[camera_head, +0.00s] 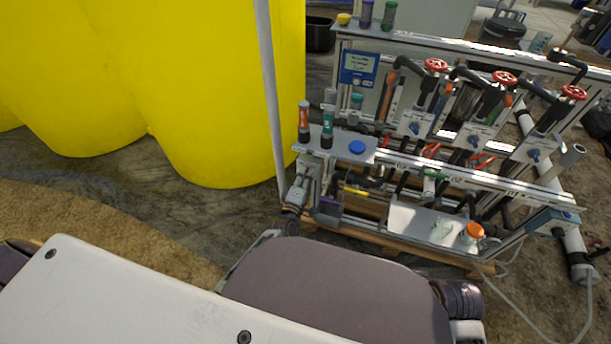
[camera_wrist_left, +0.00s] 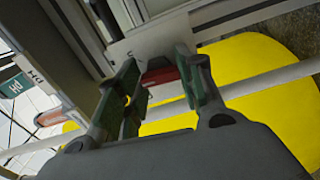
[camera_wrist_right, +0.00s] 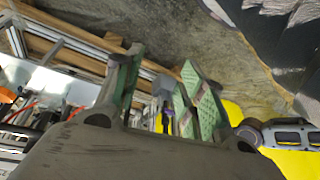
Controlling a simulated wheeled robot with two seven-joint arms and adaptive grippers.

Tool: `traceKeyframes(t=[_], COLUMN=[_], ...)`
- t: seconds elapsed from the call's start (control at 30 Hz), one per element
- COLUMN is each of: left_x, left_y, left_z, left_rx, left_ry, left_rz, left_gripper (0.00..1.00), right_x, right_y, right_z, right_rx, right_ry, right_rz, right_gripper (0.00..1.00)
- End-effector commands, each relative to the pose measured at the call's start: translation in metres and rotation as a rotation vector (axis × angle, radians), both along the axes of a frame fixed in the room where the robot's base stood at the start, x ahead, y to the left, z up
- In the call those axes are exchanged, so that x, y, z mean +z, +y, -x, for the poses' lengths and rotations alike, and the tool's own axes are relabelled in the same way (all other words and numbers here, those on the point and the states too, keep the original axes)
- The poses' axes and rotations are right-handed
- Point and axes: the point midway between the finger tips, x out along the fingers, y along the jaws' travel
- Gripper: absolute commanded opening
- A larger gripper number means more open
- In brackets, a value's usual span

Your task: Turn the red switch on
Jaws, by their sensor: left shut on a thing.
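The red switch (camera_wrist_left: 160,76) shows in the left wrist view as a small dark red piece on a pale plate, between my left fingers. Its setting cannot be made out. My left gripper (camera_head: 299,184) is at the left end of the skid in the head view, and its fingers hide the switch there. It is shut on the switch. My right gripper (camera_wrist_right: 158,92) shows in the right wrist view with its green-padded fingers apart and nothing held between them. A grey part with a purple piece (camera_wrist_right: 165,92) lies beyond its fingertips.
The skid frame (camera_head: 470,178) carries red valve wheels (camera_head: 504,77), a blue display (camera_head: 358,69), capped vials (camera_head: 327,130) and a white tray (camera_head: 410,215). Large yellow tanks (camera_head: 200,90) stand at the left, with a grey pole (camera_head: 268,80) in front. Bare ground lies below the tanks.

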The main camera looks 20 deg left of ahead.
Motion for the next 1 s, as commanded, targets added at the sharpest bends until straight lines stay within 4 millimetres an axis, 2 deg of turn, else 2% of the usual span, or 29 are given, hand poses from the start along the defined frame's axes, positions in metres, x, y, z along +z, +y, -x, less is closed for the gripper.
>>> traceKeyframes(t=[0.37,0.7,1.0], left_x=[0.001,0.000,-0.001], left_y=[-0.001,-0.001,0.000], left_z=[0.001,0.001,0.001], left_rx=[-0.001,-0.002,-0.001], left_ry=[-0.004,-0.013,-0.020], left_rz=[-0.208,-0.502,-0.671], left_gripper=[0.14,0.14,0.14], right_x=[-0.023,-0.049,-0.064], right_y=[-0.003,-0.008,-0.011], right_z=[-0.001,0.001,0.003], right_rx=[-0.005,-0.010,-0.012], right_ry=[0.042,0.090,0.113], right_rz=[0.018,0.043,0.055], right_gripper=[0.40,0.40,0.40])
